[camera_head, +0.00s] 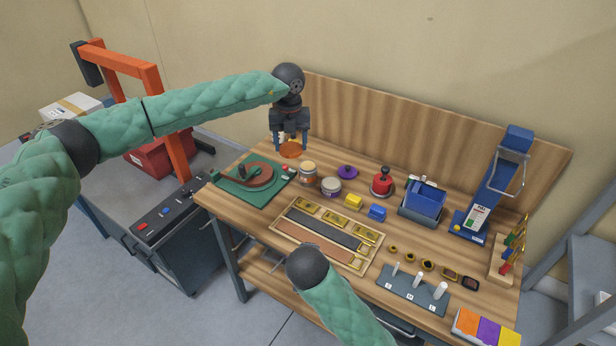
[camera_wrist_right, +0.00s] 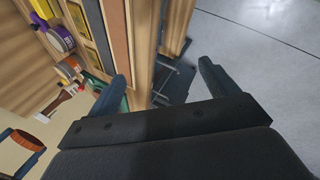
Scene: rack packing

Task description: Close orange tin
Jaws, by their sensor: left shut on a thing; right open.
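My left gripper (camera_head: 290,146) points down at the back left of the table and is shut on an orange round lid (camera_head: 291,151). The lid also shows in the right wrist view (camera_wrist_right: 26,140). The orange tin (camera_head: 308,174), a small round jar with a pale orange top, stands on the table just right of and nearer than the lid. The lid is apart from it. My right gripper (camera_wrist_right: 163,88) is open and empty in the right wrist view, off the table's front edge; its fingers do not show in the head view.
A grey tin with a purple band (camera_head: 331,187) and a purple lid (camera_head: 347,172) stand right of the orange tin. A green turntable device (camera_head: 253,180) is at left. A wooden tray (camera_head: 287,243) lies in front. A red knobbed stamp (camera_head: 381,183) stands farther right.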

